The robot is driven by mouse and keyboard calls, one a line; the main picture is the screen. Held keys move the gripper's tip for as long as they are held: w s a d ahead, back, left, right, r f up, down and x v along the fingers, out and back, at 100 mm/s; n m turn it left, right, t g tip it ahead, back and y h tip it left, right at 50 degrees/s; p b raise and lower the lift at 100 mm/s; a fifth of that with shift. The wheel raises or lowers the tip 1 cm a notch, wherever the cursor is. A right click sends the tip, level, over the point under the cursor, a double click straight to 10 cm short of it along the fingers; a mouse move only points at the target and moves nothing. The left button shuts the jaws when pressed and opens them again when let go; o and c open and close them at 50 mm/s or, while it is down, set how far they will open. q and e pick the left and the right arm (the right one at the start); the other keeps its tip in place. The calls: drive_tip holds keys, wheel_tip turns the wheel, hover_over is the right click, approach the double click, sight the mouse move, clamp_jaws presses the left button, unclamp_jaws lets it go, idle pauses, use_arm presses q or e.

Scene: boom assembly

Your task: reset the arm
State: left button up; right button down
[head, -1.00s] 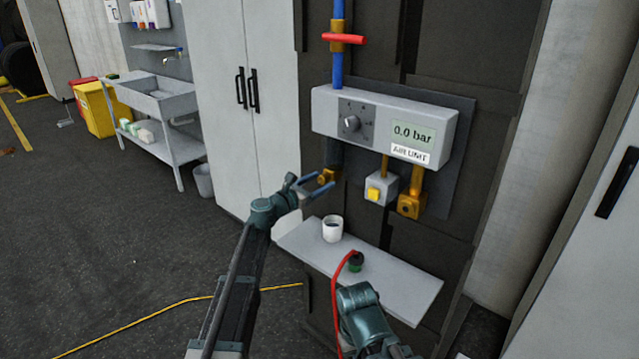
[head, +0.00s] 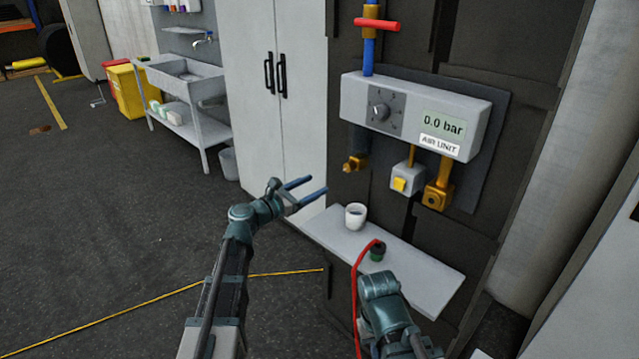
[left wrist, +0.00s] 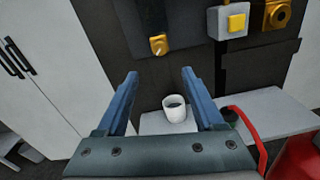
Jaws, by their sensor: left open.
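My left gripper (head: 319,186) is open and empty, left of the wall unit and out in front of the shelf. In the left wrist view its two blue fingers (left wrist: 160,73) stand wide apart with nothing between them. My right arm's teal wrist (head: 380,288) is low in the head view, in front of the shelf; its fingers are hidden. A red hose (head: 357,285) runs up beside it to a dark green-and-black fitting (head: 377,251) at the shelf.
The air unit (head: 465,112) reads 0.0 bar. Below it are a brass outlet (head: 355,163), a yellow button (head: 400,184) and a brass fitting (head: 437,196). A white cup (head: 355,216) stands on the shelf (head: 425,283). A cabinet (head: 300,110) is behind left. Open floor lies left.

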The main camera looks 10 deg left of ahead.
idle(0.3)
use_arm(q)
drive_tip(key=s+d+f+m+g+y+p, duration=0.2)
drive_tip(key=s+d+f+m+g, duration=1)
drive_tip(key=s+d+m, duration=0.45)
drive_tip(key=s+a+f+m+g+y, duration=0.1)
drive_tip(key=s+a+f+m+y, duration=0.2)
drive_tip(key=s+m, duration=0.4)
drive_tip(key=s+a+f+m+g+y+p, duration=0.1)
drive_tip(key=s+a+f+m+y, duration=0.2)
drive_tip(key=s+a+m+y, duration=0.2)
drive_tip(key=shift+s+m+g+y, duration=0.3)
drive_tip(key=shift+s+m+y, duration=0.85)
drive_tip(key=shift+s, duration=1.05)
drive_tip(key=shift+f, duration=0.1)
